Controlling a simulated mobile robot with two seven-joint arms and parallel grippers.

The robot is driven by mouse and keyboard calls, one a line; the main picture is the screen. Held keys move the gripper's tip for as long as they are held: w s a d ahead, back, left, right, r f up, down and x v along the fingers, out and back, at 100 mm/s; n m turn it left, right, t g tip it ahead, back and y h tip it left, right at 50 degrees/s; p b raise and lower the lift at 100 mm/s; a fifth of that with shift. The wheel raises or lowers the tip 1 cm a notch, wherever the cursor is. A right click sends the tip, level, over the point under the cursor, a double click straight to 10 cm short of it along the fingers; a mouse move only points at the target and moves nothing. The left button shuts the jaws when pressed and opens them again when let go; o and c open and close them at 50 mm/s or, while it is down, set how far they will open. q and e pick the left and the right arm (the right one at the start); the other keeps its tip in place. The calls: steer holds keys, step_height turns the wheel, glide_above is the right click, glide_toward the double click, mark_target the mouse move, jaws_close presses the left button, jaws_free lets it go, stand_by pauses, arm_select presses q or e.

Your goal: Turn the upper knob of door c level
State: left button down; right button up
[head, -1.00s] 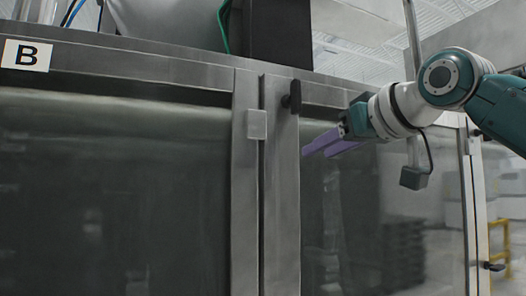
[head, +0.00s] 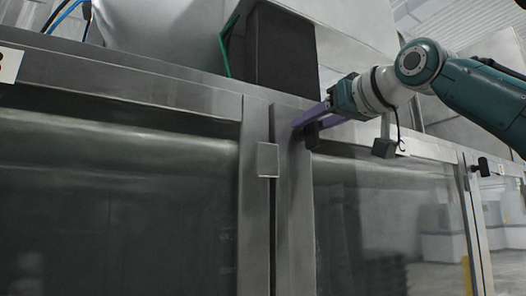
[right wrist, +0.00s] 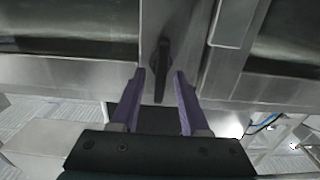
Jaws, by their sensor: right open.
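The upper knob of door c (head: 312,138) is a small dark handle at the top of the metal frame, left of the glass. In the right wrist view the knob (right wrist: 162,65) is long and stands upright in the picture. My right gripper (head: 309,123) is open at the knob, its purple fingers partly covering it in the head view. In the right wrist view the fingertips (right wrist: 159,74) lie on either side of the knob, with gaps showing. Whether either finger touches it I cannot tell. My left gripper is not in view.
A light hinge block (head: 268,160) sits on the frame left of the knob. A dark box (head: 280,48) stands above the door line. Another dark knob (head: 483,166) is on the frame farther right. A small C label (head: 402,147) shows behind my arm.

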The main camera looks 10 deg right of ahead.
steer(key=shift+w+a, duration=0.1)
steer(key=shift+w, duration=0.25)
steer(key=shift+s, duration=0.1)
steer(key=shift+c, duration=0.2)
jaws_close()
